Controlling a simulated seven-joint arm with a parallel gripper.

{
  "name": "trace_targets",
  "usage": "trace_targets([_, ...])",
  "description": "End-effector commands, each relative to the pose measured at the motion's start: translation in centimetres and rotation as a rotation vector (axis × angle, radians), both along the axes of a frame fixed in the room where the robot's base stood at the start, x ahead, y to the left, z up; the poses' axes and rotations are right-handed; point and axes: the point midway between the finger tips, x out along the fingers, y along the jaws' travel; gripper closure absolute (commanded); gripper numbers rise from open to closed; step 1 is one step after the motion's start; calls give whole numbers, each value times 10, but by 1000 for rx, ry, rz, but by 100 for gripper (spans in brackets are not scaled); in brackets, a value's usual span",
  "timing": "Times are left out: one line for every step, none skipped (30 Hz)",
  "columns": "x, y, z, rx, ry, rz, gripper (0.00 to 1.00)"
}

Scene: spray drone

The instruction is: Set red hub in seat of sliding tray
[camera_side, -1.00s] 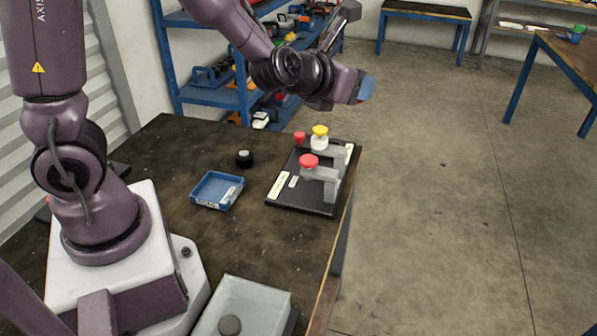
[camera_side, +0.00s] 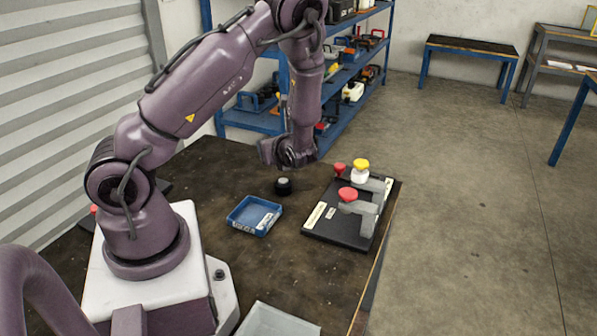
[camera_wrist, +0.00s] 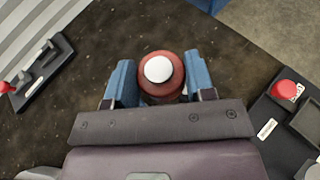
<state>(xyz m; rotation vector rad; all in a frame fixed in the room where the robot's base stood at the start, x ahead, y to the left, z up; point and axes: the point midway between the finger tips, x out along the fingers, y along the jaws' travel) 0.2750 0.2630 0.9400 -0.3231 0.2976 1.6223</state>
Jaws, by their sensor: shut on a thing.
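My gripper (camera_wrist: 158,85) is shut on the red hub (camera_wrist: 147,88), a round red part with a white top, held between two blue fingers in the wrist view. In the side view my gripper (camera_side: 268,152) is above the far part of the bench; its fingers and the hub are hidden there. A grey tray (camera_side: 274,322) is cut off at the bottom edge, and a small blue tray (camera_side: 236,226) lies mid-bench. I cannot tell which, if either, is the sliding tray; no seat is clear.
A black board (camera_side: 338,234) at right carries grey brackets, red knobs (camera_side: 348,194) and a yellow-topped white knob (camera_side: 361,165). A black round part (camera_side: 283,187) stands behind the blue tray. Another black fixture (camera_wrist: 45,75) is left in the wrist view.

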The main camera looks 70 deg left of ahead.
Motion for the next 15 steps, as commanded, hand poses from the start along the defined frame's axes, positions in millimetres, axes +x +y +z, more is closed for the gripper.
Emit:
trace_targets([0, 0, 1, 0, -2, 9, 77])
trace_targets([-1, 0, 1, 0, -2, 15, 77])
trace_targets([-1, 0, 2, 0, -1, 17, 77])
trace_targets([-1, 0, 2, 0, 0, 17, 77])
trace_targets([-1, 0, 2, 0, 0, 17, 77])
trace_targets([-1, 0, 2, 0, 1, 17, 77])
trace_targets([-1, 0, 2, 0, 1, 17, 77])
trace_targets([-1, 0, 2, 0, 0, 16, 77])
trace_targets([-1, 0, 2, 0, 0, 16, 77])
trace_targets([-1, 0, 1, 0, 0, 16, 77])
trace_targets([0, 0, 1, 0, 1, 16, 77])
trace_targets([1, 2, 0, 0, 1, 16, 77])
trace_targets([2, 3, -1, 1, 2, 17, 77])
trace_targets([5, 6, -2, 1, 1, 17, 77])
trace_targets([9, 10, -5, 1, 0, 17, 77])
